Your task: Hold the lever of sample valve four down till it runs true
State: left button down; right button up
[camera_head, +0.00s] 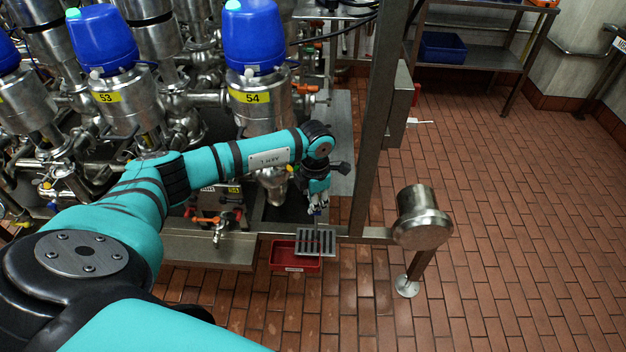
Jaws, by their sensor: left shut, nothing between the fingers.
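My left arm reaches in from the left across the valve bank. Its gripper (317,209) is shut with nothing in it, pointing down just above a slotted metal grate (316,242). Another small valve with an orange lever (205,219) sits further left, apart from the gripper. No running liquid is visible. My right gripper is not in view.
A red tray (290,263) sits below the frame edge beside the grate. A steel post (372,130) and a round metal cap (423,216) stand just right of the gripper. The tiled floor further right is clear. A shelf with a blue bin (442,46) stands behind.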

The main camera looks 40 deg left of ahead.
pick_arm(q)
notch_tip(320, 180, up, 6)
jog(key=p, duration=0.4)
jog(key=shift+f, duration=0.1)
dwell(0.4)
